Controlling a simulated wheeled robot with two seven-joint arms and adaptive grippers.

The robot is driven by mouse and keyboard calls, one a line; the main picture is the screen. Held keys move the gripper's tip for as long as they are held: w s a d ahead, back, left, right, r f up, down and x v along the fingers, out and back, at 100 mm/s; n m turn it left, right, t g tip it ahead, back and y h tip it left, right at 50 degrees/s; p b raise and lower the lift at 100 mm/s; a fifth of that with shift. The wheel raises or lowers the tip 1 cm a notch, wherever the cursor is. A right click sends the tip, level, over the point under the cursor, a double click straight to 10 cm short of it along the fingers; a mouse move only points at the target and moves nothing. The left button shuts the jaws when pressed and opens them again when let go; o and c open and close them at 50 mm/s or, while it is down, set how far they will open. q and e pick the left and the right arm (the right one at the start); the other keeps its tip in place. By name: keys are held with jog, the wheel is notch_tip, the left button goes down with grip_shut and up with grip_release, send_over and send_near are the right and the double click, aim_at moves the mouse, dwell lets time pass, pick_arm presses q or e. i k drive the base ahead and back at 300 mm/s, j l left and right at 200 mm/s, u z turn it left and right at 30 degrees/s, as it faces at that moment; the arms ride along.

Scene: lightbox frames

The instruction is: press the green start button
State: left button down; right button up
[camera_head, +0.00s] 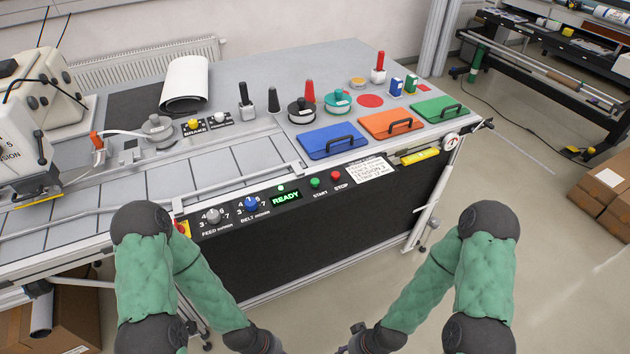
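The green start button (315,183) is a small round knob on the black front panel of the machine, above the label START. The red stop button (336,175) is just to its right, above the label STOP. A display (286,197) to its left glows green and reads READY. My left gripper (270,346) and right gripper (352,344) are low at the bottom edge, below and apart from the panel. The frame cuts both off, so their fingers cannot be made out. Nothing covers the start button.
Two dials, feed (213,216) and belt (251,204), sit left of the display. Blue (331,141), orange (391,123) and green (439,109) handled lids lie on the machine top. The space before the panel is free.

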aim_at(314, 182)
jog(key=i+l, duration=0.15)
jog(key=l, duration=0.2)
jog(key=i+l+u, duration=0.15)
jog(key=l, duration=0.25)
jog(key=i+l, duration=0.15)
jog(key=l, duration=0.2)
jog(key=i+l+u, duration=0.1)
jog(key=l, duration=0.3)
jog(key=i+l+u, duration=0.1)
jog(key=l, duration=0.25)
jog(key=i+l, duration=0.15)
jog(key=l, duration=0.25)
